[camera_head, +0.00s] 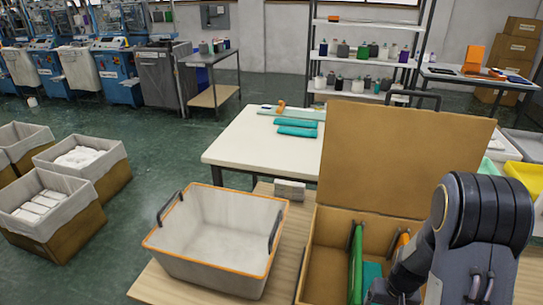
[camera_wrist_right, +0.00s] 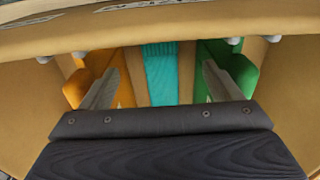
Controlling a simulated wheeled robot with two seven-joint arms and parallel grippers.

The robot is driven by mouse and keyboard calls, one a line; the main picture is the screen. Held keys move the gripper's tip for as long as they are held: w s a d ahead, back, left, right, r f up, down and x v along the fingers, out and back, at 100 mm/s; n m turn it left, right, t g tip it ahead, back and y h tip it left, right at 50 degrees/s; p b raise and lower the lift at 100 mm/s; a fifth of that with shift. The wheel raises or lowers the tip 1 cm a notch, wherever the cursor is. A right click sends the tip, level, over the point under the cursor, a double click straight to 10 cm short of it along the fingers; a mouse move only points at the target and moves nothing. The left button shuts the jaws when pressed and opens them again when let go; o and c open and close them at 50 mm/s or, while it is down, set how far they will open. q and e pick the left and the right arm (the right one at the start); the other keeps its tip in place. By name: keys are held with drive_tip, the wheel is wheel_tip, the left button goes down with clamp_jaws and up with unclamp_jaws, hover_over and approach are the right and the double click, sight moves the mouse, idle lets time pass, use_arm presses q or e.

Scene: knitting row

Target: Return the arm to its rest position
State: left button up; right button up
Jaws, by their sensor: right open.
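My right arm (camera_head: 478,235) reaches down at the right side of an open brown box (camera_head: 325,250) with a raised lid (camera_head: 380,150). In the right wrist view my right gripper (camera_wrist_right: 160,82) is open, its two grey fingers apart. A teal ribbed knitted piece (camera_wrist_right: 160,72) lies between the fingers in that view, and I cannot tell whether they touch it. An orange piece (camera_wrist_right: 88,82) and a green piece (camera_wrist_right: 232,68) lie on either side. In the head view the green piece (camera_head: 356,262), teal piece (camera_head: 372,275) and orange piece (camera_head: 402,242) show inside the box, partly hidden by my arm.
An empty grey bin (camera_head: 205,250) with an orange rim stands left of the box. A white table (camera_head: 240,150) behind holds folded teal pieces (camera_head: 297,127). Fabric-lined crates (camera_head: 55,205) stand on the floor at left. Green floor is free between the crates and the bin.

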drive_tip(key=s+a+r+t+y, duration=0.2)
drive_tip(key=a+r, duration=0.2)
drive_tip(key=r, duration=0.5)
drive_tip(key=s+a+r+t+y, duration=0.2)
drive_tip(key=s+a+r, duration=0.1)
drive_tip(key=r, duration=0.6)
drive_tip(key=s+a+r+n, duration=0.1)
drive_tip(key=s+a+r, duration=0.1)
drive_tip(key=s, duration=0.3)
drive_tip(key=s+a+r+t, duration=0.1)
drive_tip(key=s+a+r, duration=0.1)
drive_tip(key=s, duration=0.3)
drive_tip(key=shift+a+r+n, duration=0.25)
drive_tip(key=shift+r+n, duration=0.1)
drive_tip(key=shift+n, duration=0.05)
drive_tip(key=shift+c, duration=0.4)
